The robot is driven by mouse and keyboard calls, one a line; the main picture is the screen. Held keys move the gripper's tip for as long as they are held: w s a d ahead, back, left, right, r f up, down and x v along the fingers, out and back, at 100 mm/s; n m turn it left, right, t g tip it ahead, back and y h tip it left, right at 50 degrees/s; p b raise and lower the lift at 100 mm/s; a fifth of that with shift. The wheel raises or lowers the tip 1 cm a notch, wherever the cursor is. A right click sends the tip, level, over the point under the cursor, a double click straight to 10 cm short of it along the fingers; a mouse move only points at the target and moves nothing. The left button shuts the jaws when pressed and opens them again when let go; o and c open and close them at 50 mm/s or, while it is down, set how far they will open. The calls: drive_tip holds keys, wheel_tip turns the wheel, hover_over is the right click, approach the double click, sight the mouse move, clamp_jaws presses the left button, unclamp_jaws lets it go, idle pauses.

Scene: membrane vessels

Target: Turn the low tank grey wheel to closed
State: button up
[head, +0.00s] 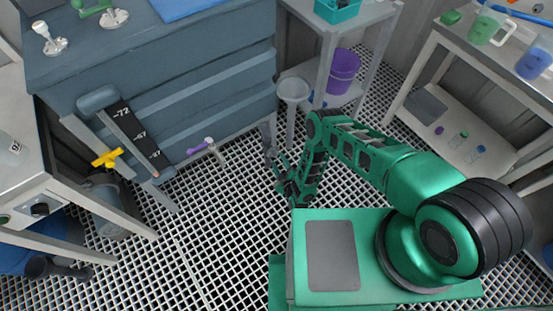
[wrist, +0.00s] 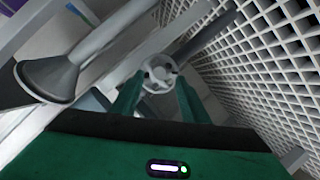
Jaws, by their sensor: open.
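The grey wheel (wrist: 158,73) is a small spoked handwheel on a grey pipe, near the centre of the wrist view. My gripper (wrist: 159,92) is open, with one green finger on each side of the wheel's lower part in that picture. I cannot tell whether the fingers touch the rim. In the head view my gripper (head: 284,182) is low, just above the grating floor, beside the right end of the blue-grey cabinet. The wheel is not clear there.
A pale funnel (head: 293,90) stands close by; a funnel (wrist: 47,80) also fills the left of the wrist view. A purple bucket (head: 343,68) sits on a shelf behind. A yellow wheel (head: 107,158) and a purple handle (head: 198,148) are further left. The grating floor (head: 215,215) is clear.

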sight(276, 156)
drive_tip(key=shift+x, duration=1.6)
clamp_jaws()
drive_tip(key=m+g, duration=0.1)
drive_tip(key=m+y, duration=0.1)
drive_tip(key=m, duration=0.1)
drive_tip(key=shift+w+d+r+g+y, duration=0.1)
drive_tip(key=shift+r+g+y, duration=0.05)
drive_tip(key=shift+g+y, duration=0.2)
drive_tip(key=m+y, duration=0.1)
drive_tip(key=m, duration=0.1)
drive_tip(key=m+g+y, duration=0.1)
drive_tip(key=m, duration=0.1)
drive_tip(key=shift+d+g, duration=0.25)
drive_tip(key=shift+w, duration=0.1)
